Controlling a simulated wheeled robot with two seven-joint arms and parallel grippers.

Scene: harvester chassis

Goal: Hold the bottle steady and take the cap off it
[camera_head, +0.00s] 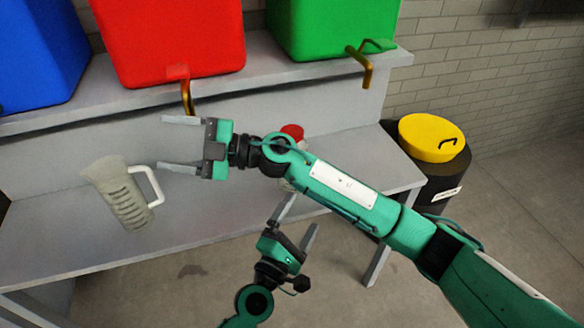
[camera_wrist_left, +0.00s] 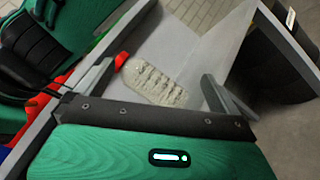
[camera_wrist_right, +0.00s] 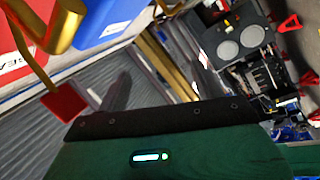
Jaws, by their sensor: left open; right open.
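The bottle is clear with a ribbed body and a red cap (camera_head: 292,131). In the head view my right arm hides most of its body. In the left wrist view the bottle (camera_wrist_left: 158,84) and red cap (camera_wrist_left: 122,60) show between the spread fingers of my left gripper. I cannot tell whether they touch it. My left gripper (camera_head: 304,210) is open, at the front of the bench. My right gripper (camera_head: 163,143) is open and empty, pointing left, well left of the cap. A gold tap and a small red part show in the right wrist view.
A translucent jug (camera_head: 122,194) stands on the grey bench (camera_head: 70,240), just left of my right gripper. Blue (camera_head: 35,50), red (camera_head: 165,40) and green (camera_head: 330,25) containers sit on the raised shelf, with gold taps (camera_head: 187,98) jutting forward. A black barrel with a yellow lid (camera_head: 428,136) stands right.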

